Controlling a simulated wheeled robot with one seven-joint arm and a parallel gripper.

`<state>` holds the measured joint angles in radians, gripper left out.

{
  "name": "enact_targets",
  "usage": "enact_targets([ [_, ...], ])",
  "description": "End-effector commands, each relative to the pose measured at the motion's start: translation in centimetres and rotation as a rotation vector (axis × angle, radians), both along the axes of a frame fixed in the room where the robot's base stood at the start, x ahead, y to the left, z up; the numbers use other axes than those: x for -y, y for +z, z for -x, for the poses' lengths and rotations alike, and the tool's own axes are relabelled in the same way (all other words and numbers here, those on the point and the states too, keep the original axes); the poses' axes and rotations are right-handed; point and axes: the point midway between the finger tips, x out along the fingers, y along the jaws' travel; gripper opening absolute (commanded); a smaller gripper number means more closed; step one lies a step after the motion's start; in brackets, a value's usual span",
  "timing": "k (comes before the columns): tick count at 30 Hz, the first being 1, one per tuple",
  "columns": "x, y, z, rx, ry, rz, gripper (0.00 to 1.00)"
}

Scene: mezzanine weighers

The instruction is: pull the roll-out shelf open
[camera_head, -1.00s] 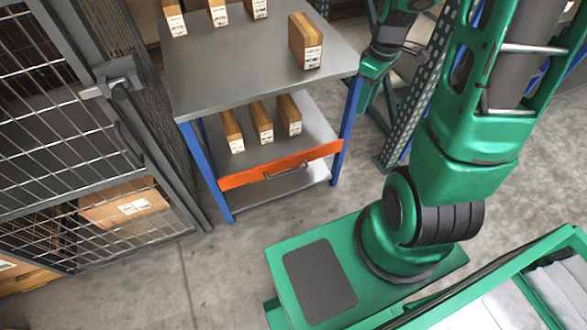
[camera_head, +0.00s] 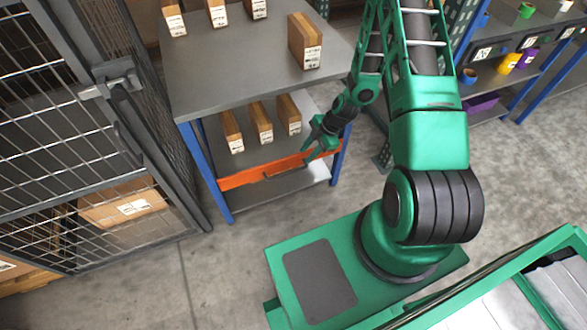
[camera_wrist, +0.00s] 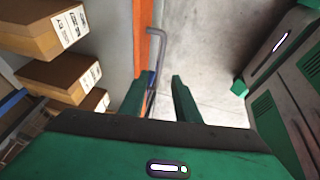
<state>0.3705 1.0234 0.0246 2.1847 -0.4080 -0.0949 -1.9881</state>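The roll-out shelf (camera_head: 208,150) is the grey middle deck of a blue-legged bench, with an orange front strip (camera_head: 240,178). The strip also shows in the wrist view (camera_wrist: 140,25). A grey bar handle (camera_head: 283,172) is fixed to the strip; in the wrist view the handle (camera_wrist: 157,45) runs away ahead of the fingers. My gripper (camera_head: 308,153) is at the right part of the strip, by the handle's right end. In the wrist view my gripper (camera_wrist: 159,82) is open, and the handle appears in the gap between its fingers. Contact cannot be told.
Several cartons (camera_head: 262,122) stand on the shelf, close to my gripper's left in the wrist view. More cartons (camera_head: 305,42) stand on the bench top (camera_head: 250,70) above. A wire cage (camera_head: 75,130) stands at left. The floor (camera_head: 215,265) before the bench is clear.

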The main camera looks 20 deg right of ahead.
Motion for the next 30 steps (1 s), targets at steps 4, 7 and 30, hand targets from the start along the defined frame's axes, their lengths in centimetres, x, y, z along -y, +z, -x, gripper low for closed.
enact_targets([
  [4,-0.5,-1.1,-0.1,0.014,0.02,-0.006,0.29],
  [7,-0.9,-2.0,-0.2,0.015,0.022,-0.007,0.29],
  [30,-4.5,-10.5,-1.9,0.015,0.019,-0.005,0.29],
])
